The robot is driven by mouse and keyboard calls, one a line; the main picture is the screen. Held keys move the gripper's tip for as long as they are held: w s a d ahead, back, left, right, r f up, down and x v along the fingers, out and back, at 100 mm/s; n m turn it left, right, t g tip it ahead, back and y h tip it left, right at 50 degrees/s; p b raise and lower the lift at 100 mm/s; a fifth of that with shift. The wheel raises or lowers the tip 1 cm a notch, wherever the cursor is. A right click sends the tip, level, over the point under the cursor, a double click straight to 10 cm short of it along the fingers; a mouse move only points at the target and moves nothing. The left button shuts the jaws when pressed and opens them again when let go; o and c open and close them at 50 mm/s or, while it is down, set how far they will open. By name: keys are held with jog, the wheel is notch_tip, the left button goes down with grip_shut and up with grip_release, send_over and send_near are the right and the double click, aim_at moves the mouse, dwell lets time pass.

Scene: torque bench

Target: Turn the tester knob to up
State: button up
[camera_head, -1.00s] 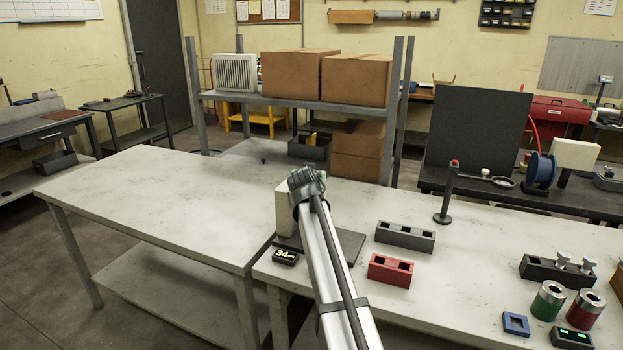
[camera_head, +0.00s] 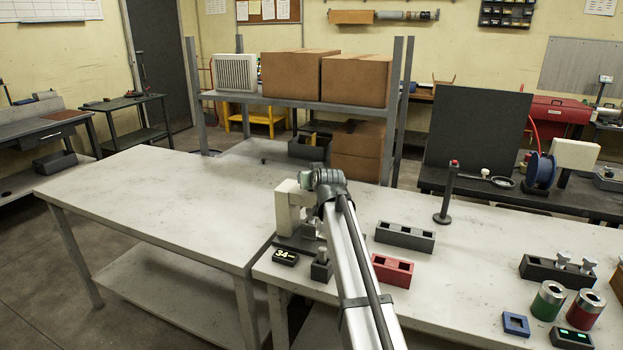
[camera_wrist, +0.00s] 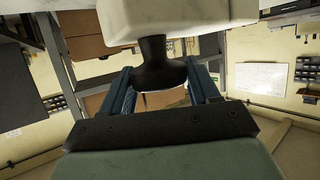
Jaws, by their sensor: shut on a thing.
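The tester is a white upright body (camera_head: 288,212) on a dark base plate near the left end of the right bench. My arm covers part of it. In the wrist view its white underside (camera_wrist: 185,18) fills the top, and a black flared knob (camera_wrist: 153,50) projects from it. My gripper (camera_wrist: 160,88) has one blue-grey finger on each side of the knob and is shut on it. In the head view my wrist hides the fingers and the knob. Which way the knob points cannot be made out.
A small display reading 34 (camera_head: 285,257) and a dark block with a post (camera_head: 321,265) stand by the tester. A red two-slot block (camera_head: 392,270) and a dark slotted block (camera_head: 405,236) are to the right. The left bench (camera_head: 160,205) is largely clear.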

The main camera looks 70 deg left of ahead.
jog(key=o, duration=1)
jog(key=shift+d, duration=0.15)
jog(key=v, duration=1.3)
jog(key=shift+d+r, duration=0.15)
jog(key=shift+d, duration=0.1)
